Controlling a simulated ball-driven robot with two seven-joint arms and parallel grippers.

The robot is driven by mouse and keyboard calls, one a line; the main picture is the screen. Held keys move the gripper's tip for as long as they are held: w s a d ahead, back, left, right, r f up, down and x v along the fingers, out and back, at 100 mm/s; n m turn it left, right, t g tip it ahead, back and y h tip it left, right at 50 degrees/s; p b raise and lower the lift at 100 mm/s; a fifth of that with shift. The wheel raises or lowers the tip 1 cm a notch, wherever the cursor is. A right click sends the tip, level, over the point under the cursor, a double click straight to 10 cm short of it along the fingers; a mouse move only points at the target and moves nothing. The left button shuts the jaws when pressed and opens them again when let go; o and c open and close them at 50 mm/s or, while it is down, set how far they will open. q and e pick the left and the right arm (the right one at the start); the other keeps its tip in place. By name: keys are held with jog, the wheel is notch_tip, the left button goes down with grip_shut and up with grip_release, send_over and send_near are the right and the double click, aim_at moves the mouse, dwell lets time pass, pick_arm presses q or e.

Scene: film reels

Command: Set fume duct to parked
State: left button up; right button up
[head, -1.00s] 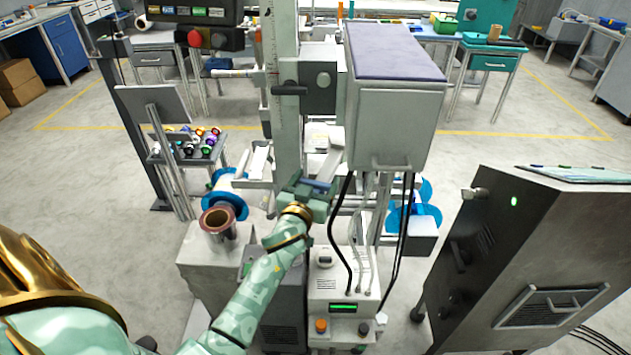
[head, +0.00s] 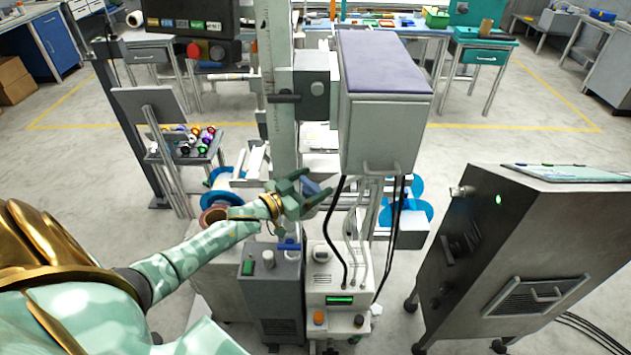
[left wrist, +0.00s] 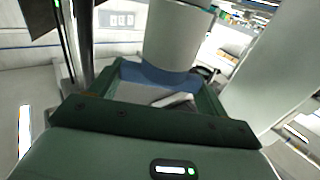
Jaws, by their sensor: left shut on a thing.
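My left gripper (head: 316,196) is in front of the machine's upright column, below and left of the grey box with the purple top. It is shut on a blue-grey part (head: 310,187), which looks like the grip of the fume duct. In the left wrist view, the green fingers (left wrist: 158,95) lie on both sides of a blue collar (left wrist: 155,76). A pale grey cylinder (left wrist: 178,38), apparently the duct, rises from this collar. The fingers hide part of the grip. No parked mark can be made out. My right gripper is not in view.
The grey box (head: 385,130) hangs right of the gripper, with black cables (head: 335,230) below it. A grey unit (head: 270,290) and a pale control unit (head: 338,300) stand below. A dark cabinet (head: 530,250) stands at right. Open floor lies between.

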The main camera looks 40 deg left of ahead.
pick_arm(q)
jog(key=shift+a+f+m+g+h+b, duration=0.15)
jog(key=shift+m+g+h+b, duration=0.2)
jog(key=shift+m+h, duration=0.4)
jog(key=m+g+h+b, duration=0.2)
jog(key=h+b, duration=0.2)
jog(key=m+g+h+b, duration=0.3)
jog(key=b, duration=0.2)
jog(key=shift+f+m+h, duration=0.2)
jog(key=shift+m+h, duration=0.05)
jog(key=shift+h, duration=0.1)
jog(key=shift+r+m+g+h+b, duration=0.3)
jog(key=shift+m+g+h+b, duration=0.3)
jog(key=shift+g+b, duration=0.25)
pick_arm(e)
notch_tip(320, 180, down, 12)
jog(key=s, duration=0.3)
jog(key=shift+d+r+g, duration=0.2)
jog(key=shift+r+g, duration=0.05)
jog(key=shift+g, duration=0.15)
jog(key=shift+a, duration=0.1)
pick_arm(q)
jog(key=o, duration=1.4)
jog(key=b+v, duration=0.1)
jog(key=v, duration=1.5)
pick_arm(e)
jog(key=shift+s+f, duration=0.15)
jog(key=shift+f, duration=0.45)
